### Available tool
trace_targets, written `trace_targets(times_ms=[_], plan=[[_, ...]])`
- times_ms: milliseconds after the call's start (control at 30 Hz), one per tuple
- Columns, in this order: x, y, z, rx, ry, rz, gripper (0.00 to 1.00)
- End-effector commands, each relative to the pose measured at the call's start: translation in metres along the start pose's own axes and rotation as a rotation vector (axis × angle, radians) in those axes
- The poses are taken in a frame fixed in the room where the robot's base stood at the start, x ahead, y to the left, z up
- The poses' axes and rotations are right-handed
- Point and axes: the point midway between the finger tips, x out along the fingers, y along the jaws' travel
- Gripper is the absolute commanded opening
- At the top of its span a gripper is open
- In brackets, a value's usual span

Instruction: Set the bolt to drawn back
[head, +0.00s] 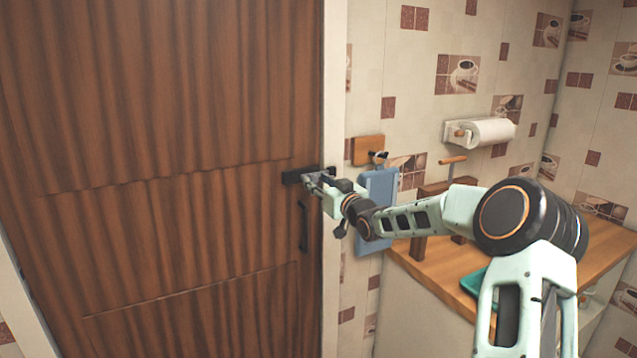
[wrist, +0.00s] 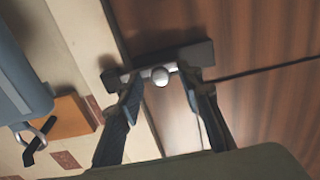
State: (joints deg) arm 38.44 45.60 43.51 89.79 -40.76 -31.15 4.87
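The bolt is a dark bar-shaped fitting (head: 292,176) high on the brown wooden door (head: 170,130), at its right edge. In the wrist view the bolt (wrist: 200,56) shows a grey rod with a round silver knob (wrist: 160,76). The rod's end lies close to the door's edge by the pale frame; whether it sits in a keeper is unclear. My gripper (head: 313,181) is at the bolt and hides part of it. In the wrist view my gripper (wrist: 163,88) is open, one finger each side of the knob, with gaps visible.
A black pull handle (head: 303,227) is below the bolt. Right of the frame, a blue board (head: 377,212) hangs under a wooden hook block (head: 366,150). A wooden counter (head: 440,278) and paper roll (head: 488,132) are further right.

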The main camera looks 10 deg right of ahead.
Motion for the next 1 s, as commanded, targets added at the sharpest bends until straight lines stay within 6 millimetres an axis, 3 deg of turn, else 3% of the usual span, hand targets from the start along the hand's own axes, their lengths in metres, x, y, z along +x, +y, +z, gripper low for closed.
trace_targets(times_ms=[67,367,733,1000], plan=[[0.0,0.0,0.0,0.0,0.0,0.0,0.34],[0.0,0.0,0.0,0.0,0.0,0.0,0.01],[0.0,-0.003,0.001,0.0,0.0,-0.001,0.0],[0.001,-0.038,0.004,-0.003,0.001,-0.005,0.0]])
